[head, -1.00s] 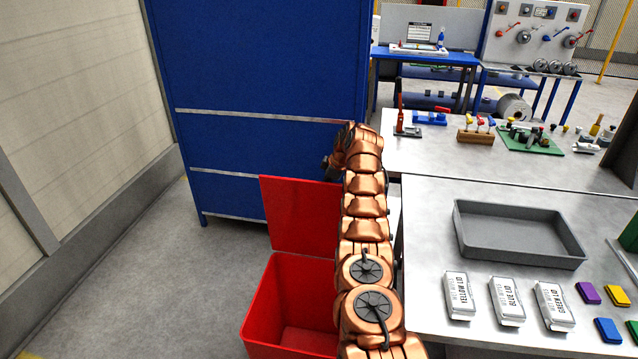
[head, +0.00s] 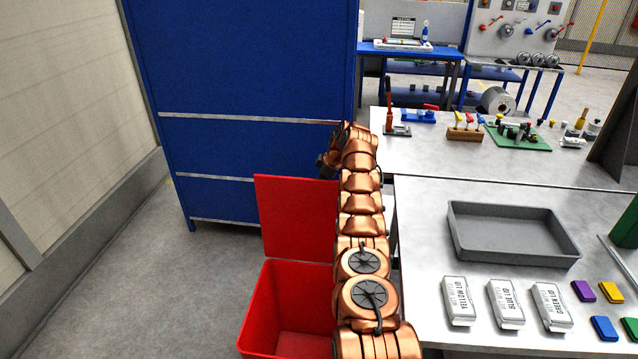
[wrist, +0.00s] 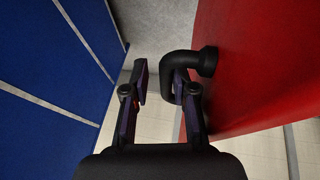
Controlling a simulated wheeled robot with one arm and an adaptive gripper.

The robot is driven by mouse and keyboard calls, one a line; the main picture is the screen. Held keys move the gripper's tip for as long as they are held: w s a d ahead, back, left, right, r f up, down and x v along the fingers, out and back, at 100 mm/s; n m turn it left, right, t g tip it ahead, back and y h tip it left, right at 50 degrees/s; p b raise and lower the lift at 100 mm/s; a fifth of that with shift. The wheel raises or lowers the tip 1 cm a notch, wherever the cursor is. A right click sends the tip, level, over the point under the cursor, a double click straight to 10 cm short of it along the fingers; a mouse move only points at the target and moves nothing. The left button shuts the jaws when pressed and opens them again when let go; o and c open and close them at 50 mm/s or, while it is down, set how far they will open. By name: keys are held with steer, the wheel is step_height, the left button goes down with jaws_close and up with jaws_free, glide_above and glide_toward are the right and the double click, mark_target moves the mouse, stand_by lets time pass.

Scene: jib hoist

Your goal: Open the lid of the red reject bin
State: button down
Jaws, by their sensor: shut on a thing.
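The red reject bin (head: 256,308) stands on the floor left of the workbench, its inside open to view. Its red lid (head: 292,215) is raised and stands up at the bin's far edge; the lid also fills the right of the wrist view (wrist: 245,70). A black bent handle (wrist: 184,60) sticks out from the lid's face. My gripper (wrist: 160,84) is shut on this handle, with the handle's end by the right finger. In the head view my arm hides part of the lid and bin, and the gripper is mostly hidden beyond the lid.
A blue cabinet (head: 250,70) stands close behind the lid. The workbench (head: 420,230) on the right holds a grey tray (head: 515,262), labelled white boxes and coloured blocks. A pale wall (head: 65,110) is at the left, with clear floor (head: 180,290) before it.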

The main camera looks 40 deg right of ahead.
steer(key=shift+w+a+f, duration=0.1)
steer(key=shift+w+f, duration=0.05)
steer(key=shift+f, duration=0.05)
steer(key=c, duration=1.2)
jaws_free()
steer(key=shift+w+f, duration=0.1)
steer(key=shift+r, duration=0.3)
steer(key=v, duration=1.1)
steer(key=shift+s+d+r, duration=0.2)
steer(key=shift+s+r, duration=0.05)
